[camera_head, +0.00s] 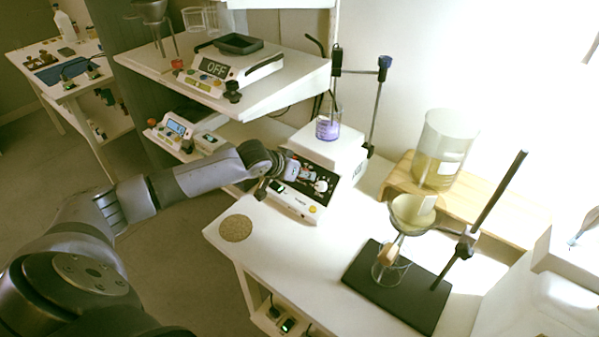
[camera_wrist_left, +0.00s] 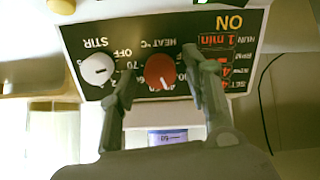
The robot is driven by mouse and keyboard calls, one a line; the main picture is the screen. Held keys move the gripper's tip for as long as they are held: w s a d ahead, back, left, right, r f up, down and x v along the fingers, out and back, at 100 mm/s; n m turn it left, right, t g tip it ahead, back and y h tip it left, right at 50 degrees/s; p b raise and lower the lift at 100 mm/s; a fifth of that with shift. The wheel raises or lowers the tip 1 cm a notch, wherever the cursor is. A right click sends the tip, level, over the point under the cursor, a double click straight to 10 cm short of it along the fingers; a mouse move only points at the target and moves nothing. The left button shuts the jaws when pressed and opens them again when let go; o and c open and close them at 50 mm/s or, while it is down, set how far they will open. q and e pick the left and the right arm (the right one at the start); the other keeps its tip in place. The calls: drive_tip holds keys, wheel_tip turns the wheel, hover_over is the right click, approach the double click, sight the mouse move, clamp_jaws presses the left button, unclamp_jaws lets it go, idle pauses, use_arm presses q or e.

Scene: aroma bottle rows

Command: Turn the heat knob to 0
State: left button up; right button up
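The hotplate stirrer (camera_head: 338,150) stands on the white bench with its black control panel facing me. In the left wrist view its panel (camera_wrist_left: 133,55) appears upside down. The red heat knob (camera_wrist_left: 160,71) sits under the HEAT °C label, its white mark pointing down in the picture. A white STIR knob (camera_wrist_left: 97,70) is to its left. My left gripper (camera_head: 300,174) is in front of the panel. In the wrist view the left gripper (camera_wrist_left: 157,72) is open, with a finger on each side of the red knob and visible gaps; contact cannot be told. My right gripper is not in view.
A beaker of purple liquid (camera_head: 327,128) sits on the hotplate beside a rod stand (camera_head: 378,100). A funnel stand with a black base (camera_head: 395,290) is at the right. A round brown pad (camera_head: 235,228) lies at the bench's left edge. The front bench middle is clear.

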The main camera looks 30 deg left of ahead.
use_arm(q)
clamp_jaws()
idle(0.3)
drive_tip(key=shift+r+n+p, duration=0.15)
drive_tip(key=shift+n+p, duration=0.45)
drive_tip(key=shift+p, duration=0.4)
drive_tip(key=n+p, duration=0.7)
drive_tip(key=p, duration=0.2)
drive_tip(key=shift+a+n+h, duration=0.1)
drive_tip(key=shift+n+h, duration=0.2)
drive_tip(key=n+p, duration=0.3)
drive_tip(key=shift+s+t, duration=0.1)
drive_tip(key=shift+t, duration=0.2)
drive_tip(key=shift+f+n+p, duration=0.25)
drive_tip(key=shift+n+p, duration=0.75)
drive_tip(key=shift+n, duration=0.8)
drive_tip(key=shift+a, duration=0.1)
